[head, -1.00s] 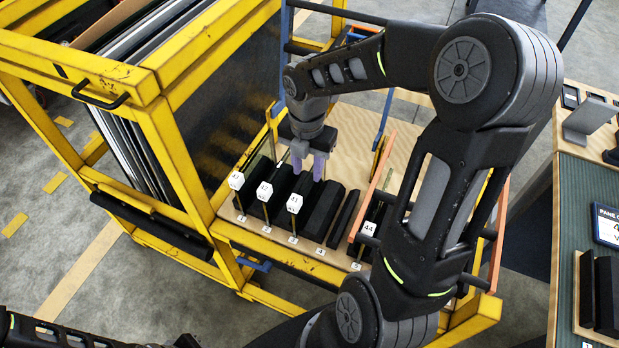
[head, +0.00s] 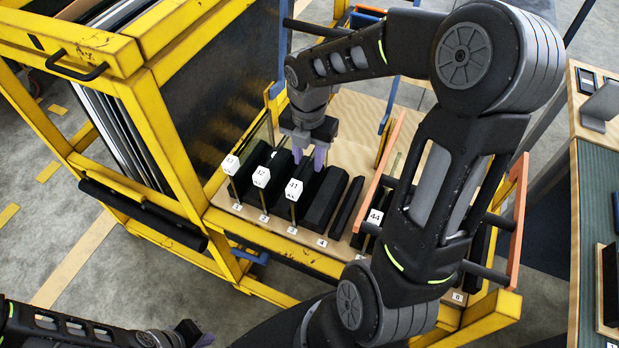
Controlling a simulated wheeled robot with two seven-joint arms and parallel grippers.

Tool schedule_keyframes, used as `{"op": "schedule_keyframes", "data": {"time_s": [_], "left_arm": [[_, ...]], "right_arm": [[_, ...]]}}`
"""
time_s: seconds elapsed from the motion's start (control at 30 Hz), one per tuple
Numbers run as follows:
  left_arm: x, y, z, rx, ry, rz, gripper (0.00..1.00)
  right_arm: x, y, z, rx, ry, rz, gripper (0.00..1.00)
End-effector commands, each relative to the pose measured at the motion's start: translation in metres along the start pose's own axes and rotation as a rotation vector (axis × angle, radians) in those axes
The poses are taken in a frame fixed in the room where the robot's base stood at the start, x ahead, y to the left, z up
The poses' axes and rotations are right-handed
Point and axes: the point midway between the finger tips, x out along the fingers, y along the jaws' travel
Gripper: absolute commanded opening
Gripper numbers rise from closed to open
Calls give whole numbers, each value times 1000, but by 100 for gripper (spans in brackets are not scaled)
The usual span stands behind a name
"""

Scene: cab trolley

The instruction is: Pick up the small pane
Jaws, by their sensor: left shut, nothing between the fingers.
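My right gripper (head: 309,157) reaches down over a low rack (head: 340,246) with numbered slots. Its two purple fingers are apart, and I see nothing held between them. They are just above and behind the white tag marked 41 (head: 294,189), over dark padded slot blocks (head: 325,200). Tags marked 42 (head: 261,177) and 44 (head: 375,217) stand on the same rack, with one more tag (head: 230,165) at the left. I cannot tell which slot holds the small pane; no pane outline shows clearly. My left gripper (head: 193,335) is low at the bottom edge, shut and empty, away from the rack.
A yellow frame (head: 172,140) with large upright sheets (head: 125,135) stands left of the rack. Orange-red bars (head: 515,225) flank the rack's right end, close to my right arm. A bench (head: 588,190) stands at the right.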

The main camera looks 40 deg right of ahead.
Motion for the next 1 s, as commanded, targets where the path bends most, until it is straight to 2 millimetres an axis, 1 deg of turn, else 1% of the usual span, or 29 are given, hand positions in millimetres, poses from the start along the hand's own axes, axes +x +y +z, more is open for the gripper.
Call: {"op": "schedule_keyframes", "data": {"time_s": [0.1,0.2,0.47,0.57,0.67,0.87,1.0], "left_arm": [[0,0,0,0,0,0,0],[0,0,0,0,0,0,0],[0,0,0,0,0,0,0],[0,0,0,0,0,0,0],[-1,0,0,0,0,0,0],[-2,1,0,0,0,0,0],[-2,1,0,0,0,0,0]], "right_arm": [[14,-1,0,-1,2,-3,34],[21,0,0,-1,2,-1,34],[22,0,0,0,1,0,34],[26,-1,0,0,2,-1,34],[36,-2,-1,-1,3,-3,34],[66,-3,-1,-1,3,-2,34],[74,-2,-1,1,1,0,34]]}}
